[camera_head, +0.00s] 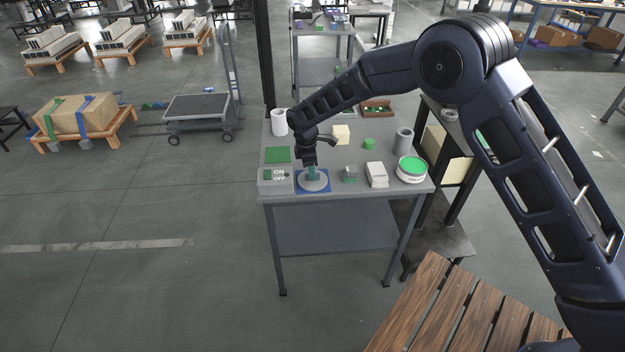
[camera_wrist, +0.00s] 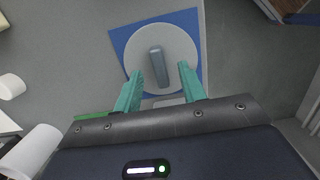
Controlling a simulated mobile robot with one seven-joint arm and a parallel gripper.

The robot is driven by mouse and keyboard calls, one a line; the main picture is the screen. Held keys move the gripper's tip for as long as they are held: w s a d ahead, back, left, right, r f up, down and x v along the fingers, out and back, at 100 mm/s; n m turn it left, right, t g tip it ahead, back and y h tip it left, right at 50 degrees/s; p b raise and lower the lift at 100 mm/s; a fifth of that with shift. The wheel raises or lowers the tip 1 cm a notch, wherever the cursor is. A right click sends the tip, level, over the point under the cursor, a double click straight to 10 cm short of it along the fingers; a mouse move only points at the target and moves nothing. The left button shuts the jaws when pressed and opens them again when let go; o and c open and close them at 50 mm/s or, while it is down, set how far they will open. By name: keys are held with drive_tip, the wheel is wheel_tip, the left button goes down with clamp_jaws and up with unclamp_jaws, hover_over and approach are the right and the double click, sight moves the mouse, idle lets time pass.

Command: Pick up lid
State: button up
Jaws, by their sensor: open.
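The lid is a round, light grey disc (camera_wrist: 178,42) with a grey bar handle (camera_wrist: 157,66) standing up at its middle. It lies on a blue square mat (camera_wrist: 124,38); in the head view the lid (camera_head: 322,185) is at the front left of the grey table, partly hidden by my gripper. My gripper (camera_wrist: 161,70) is open, with its two teal fingers pointing at the lid. In the wrist view the fingertips show on either side of the handle, with gaps. In the head view my gripper (camera_head: 311,173) is just above the lid; exact height is unclear.
An ON/OFF box (camera_head: 275,182) stands close left of the mat. A small grey-green block (camera_head: 350,175), a white stack (camera_head: 377,174) and a green-lidded tub (camera_head: 412,169) stand to the right. A white cylinder (camera_head: 279,122) and green mat (camera_head: 278,155) are behind.

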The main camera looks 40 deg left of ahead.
drive_tip(key=shift+f, duration=0.7)
clamp_jaws()
